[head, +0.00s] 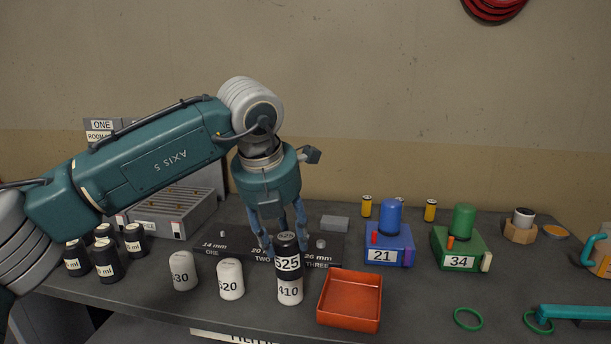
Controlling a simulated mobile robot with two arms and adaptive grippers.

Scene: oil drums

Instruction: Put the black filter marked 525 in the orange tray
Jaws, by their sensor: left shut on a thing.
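The black filter marked 525 (288,264) is upright between the fingers of my left gripper (286,248), which is shut on it. Directly below it in the head view is a white filter marked 410 (290,291); I cannot tell whether the black filter rests on it or is held just above it. The empty orange tray (350,319) is just right of these two filters on the grey bench. My right gripper is not in view.
White filters marked 520 (230,280) and 530 (183,272) stand to the left. Several black bottles (108,262) stand further left. A blue unit marked 21 (389,245) and a green unit marked 34 (460,246) stand behind and right of the tray. Green rings (468,320) lie front right.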

